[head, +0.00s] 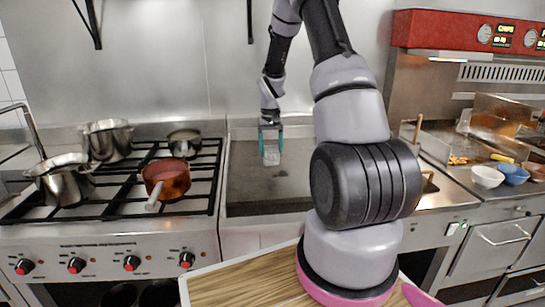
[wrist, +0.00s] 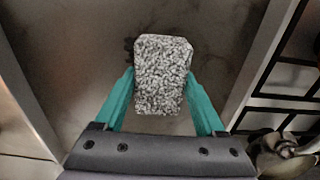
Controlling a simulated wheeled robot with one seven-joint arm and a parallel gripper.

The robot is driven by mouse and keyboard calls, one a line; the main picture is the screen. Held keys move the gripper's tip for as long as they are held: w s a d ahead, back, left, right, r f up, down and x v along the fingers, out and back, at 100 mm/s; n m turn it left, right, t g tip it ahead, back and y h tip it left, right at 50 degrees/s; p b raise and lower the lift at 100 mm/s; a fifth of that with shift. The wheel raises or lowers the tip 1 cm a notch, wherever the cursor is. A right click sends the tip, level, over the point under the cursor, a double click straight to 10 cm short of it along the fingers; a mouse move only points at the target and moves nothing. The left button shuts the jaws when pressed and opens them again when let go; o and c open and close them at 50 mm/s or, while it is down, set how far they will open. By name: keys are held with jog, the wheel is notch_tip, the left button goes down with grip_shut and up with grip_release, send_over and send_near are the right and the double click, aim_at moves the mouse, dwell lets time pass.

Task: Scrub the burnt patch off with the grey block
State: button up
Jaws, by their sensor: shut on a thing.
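The grey block (wrist: 163,72) is a speckled, rough-looking piece held between the teal fingers of my gripper (wrist: 160,105). In the head view my gripper (head: 271,140) points down over the flat dark griddle plate (head: 250,188), with the block (head: 271,156) below its fingers. I cannot tell whether the block touches the plate. Dark marks of the burnt patch (wrist: 129,44) show beside the block's upper left in the wrist view. In the head view a small dark spot (head: 281,173) shows on the plate just below the block. The block hides part of the plate.
Left of the plate is a gas hob (head: 120,190) with a copper saucepan (head: 166,179), a dark pan (head: 184,142) and steel pots (head: 107,139). A steel wall stands behind. Bowls (head: 487,176) and a fryer unit (head: 490,125) are at the right. A wooden board (head: 235,285) is in front.

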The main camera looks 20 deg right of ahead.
jog(key=shift+r, duration=1.25)
jog(key=shift+f, duration=0.15)
